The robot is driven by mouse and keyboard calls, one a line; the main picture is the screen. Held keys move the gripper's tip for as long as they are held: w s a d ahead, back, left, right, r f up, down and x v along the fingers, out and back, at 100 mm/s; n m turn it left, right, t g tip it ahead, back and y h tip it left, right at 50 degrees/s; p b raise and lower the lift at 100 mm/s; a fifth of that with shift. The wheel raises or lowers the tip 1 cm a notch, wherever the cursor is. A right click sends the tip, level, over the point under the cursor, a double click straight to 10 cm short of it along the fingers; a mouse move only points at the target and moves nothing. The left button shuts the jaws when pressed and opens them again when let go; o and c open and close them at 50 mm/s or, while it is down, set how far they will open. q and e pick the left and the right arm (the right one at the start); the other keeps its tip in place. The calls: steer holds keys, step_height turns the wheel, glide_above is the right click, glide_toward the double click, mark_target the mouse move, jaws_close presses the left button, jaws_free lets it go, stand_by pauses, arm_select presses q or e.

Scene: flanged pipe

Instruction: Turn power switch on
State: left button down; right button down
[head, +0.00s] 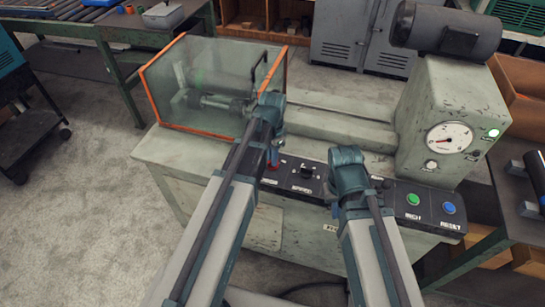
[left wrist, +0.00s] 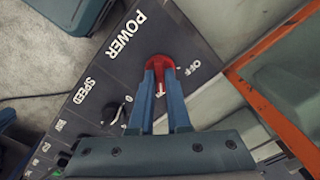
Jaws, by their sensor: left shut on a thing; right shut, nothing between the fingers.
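The red power switch (left wrist: 158,64) is a knob on the dark control panel (left wrist: 105,75), between the words POWER and OFF in the left wrist view. My left gripper (left wrist: 160,82) is shut on it, one blue finger on each side. A pale pointer mark shows between the fingers. In the head view the switch (head: 272,167) is a small red patch below my left gripper (head: 274,155), mostly covered. My right gripper (head: 336,208) is shut and empty in front of the panel; its fingers are mostly hidden by its wrist.
A black SPEED knob (head: 307,172) sits right of the switch. A green button (head: 413,199) and a blue RESET button (head: 448,208) are at the panel's right end. A clear guard with orange edges (head: 160,95) stands behind left.

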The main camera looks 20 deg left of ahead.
arm_select(q)
steer(key=shift+s+m, duration=0.1)
steer(key=shift+m, duration=0.4)
steer(key=c, duration=0.9)
jaws_free()
step_height(320, 180, up, 14)
steer(key=p, duration=1.3)
steer(key=shift+f+p, duration=0.15)
steer(key=shift+p, duration=0.25)
